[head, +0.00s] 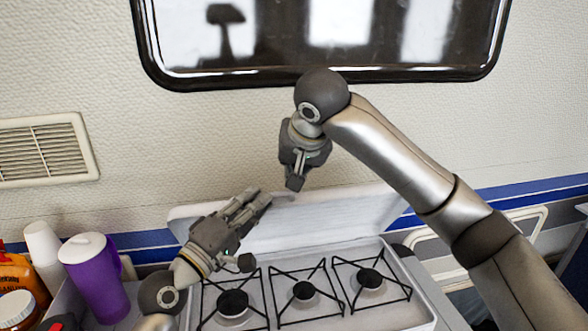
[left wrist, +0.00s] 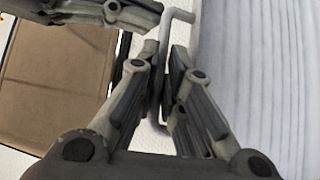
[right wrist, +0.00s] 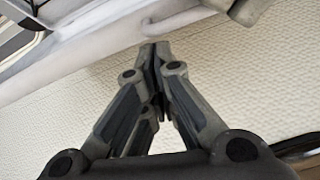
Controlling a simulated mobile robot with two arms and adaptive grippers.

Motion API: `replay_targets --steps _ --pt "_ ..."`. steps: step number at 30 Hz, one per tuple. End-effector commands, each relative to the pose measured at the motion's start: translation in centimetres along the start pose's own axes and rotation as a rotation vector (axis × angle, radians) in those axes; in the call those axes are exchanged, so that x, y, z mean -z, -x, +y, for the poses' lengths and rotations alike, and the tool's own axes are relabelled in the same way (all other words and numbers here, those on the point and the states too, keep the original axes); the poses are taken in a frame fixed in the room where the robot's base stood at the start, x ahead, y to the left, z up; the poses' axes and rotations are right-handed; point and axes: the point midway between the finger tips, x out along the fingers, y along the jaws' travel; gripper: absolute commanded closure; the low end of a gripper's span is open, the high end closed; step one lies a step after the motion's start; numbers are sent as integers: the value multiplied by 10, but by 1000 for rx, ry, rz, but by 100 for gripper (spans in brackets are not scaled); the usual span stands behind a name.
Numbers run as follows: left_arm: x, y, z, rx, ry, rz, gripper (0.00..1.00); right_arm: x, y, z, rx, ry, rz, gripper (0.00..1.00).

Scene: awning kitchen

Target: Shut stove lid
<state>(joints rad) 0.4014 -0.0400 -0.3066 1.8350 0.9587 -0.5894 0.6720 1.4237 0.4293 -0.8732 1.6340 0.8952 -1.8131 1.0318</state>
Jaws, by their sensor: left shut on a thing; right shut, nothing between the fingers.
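The stove lid (head: 335,217) is a white panel raised at the back of the stove (head: 405,312), in front of the wall. Its pale surface fills the right side of the left wrist view (left wrist: 262,75). My left gripper (head: 262,197) is at the lid's top edge, left of its middle. In the left wrist view its fingers are shut on a thin grey bent handle (left wrist: 164,45). My right gripper (head: 294,184) is just above the lid's top edge, shut and empty, pointing down. In the right wrist view its fingertips (right wrist: 154,48) meet beside the lid's pale edge.
Several black burner grates (head: 303,292) lie open below the lid. A purple jug (head: 95,277), white cups (head: 43,250) and an orange bottle (head: 15,278) stand at the left. A dark-framed window (head: 320,35) is above; a vent (head: 42,150) is on the wall.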

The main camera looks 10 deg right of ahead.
Motion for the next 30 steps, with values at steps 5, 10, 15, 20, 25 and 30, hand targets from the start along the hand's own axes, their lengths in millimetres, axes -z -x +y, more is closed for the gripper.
replay_targets --steps 5,10,15,20,25,30 --pt "1 0 0 1 0 1 100 -4 0 1 2 2 19 100" --pt "1 0 0 1 0 1 100 -15 1 2 11 7 69 100" --pt "1 0 0 0 -1 2 100 -22 3 4 18 7 107 100" --pt "1 0 0 -1 -1 3 100 -23 4 4 20 6 117 100" --pt "1 0 0 -1 -1 3 100 -23 4 4 20 5 117 100" --pt "1 0 0 -1 -1 2 81 -22 4 4 20 5 117 100"
